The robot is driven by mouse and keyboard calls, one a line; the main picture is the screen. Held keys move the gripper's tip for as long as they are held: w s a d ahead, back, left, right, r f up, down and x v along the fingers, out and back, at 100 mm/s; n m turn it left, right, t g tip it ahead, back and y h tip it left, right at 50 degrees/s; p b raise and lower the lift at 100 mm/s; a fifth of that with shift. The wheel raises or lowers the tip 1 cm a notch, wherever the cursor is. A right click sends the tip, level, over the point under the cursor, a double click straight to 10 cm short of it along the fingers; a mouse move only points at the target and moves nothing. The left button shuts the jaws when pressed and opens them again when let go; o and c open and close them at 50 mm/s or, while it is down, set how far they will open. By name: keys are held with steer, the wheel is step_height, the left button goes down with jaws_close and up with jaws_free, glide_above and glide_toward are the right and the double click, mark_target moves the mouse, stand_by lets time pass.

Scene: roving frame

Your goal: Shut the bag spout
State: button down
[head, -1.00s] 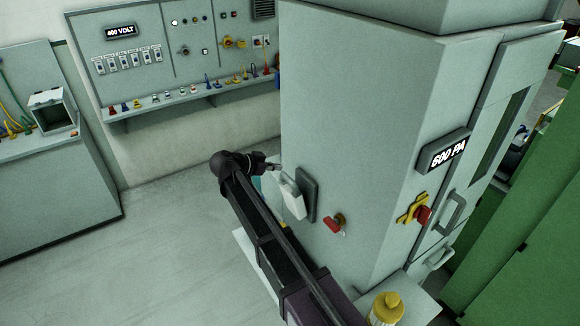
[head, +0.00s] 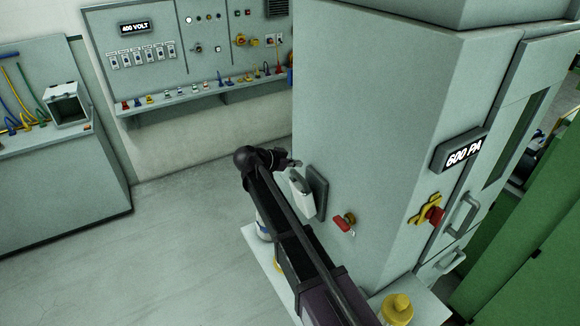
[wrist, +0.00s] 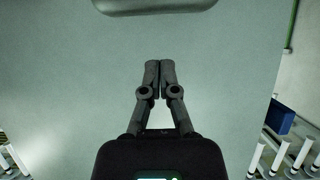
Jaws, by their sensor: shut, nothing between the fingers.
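What I take to be the bag spout is a pale flap (head: 301,196) standing out from a dark grey frame (head: 317,191) on the side of the tall grey cabinet (head: 365,120). The flap looks tilted away from the wall. My gripper (head: 293,163) is just above the flap's upper end in the head view; I cannot tell whether it touches. In the wrist view my gripper (wrist: 159,65) is shut and empty, pointing at a plain grey-green surface. A rounded grey edge (wrist: 155,5) shows at the top there; I cannot tell which part it is.
A red-handled valve (head: 344,222) sits right of the spout. A yellow-capped bottle (head: 396,308) stands low in front. Open floor (head: 180,250) lies left of my arm.

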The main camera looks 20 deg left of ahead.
mark_target(302, 194)
steer(key=b+x, duration=0.2)
steer(key=x, duration=0.4)
steer(key=shift+f, duration=0.1)
steer(key=shift+s+a+f+b, duration=0.35)
steer(key=shift+s+a+b, duration=0.1)
steer(key=shift+s+a, duration=0.25)
steer(key=shift+s+a+f+b, duration=0.4)
steer(key=shift+s+a+b, duration=0.1)
steer(key=shift+s, duration=0.25)
steer(key=shift+d+f, duration=0.1)
steer(key=shift+d, duration=0.05)
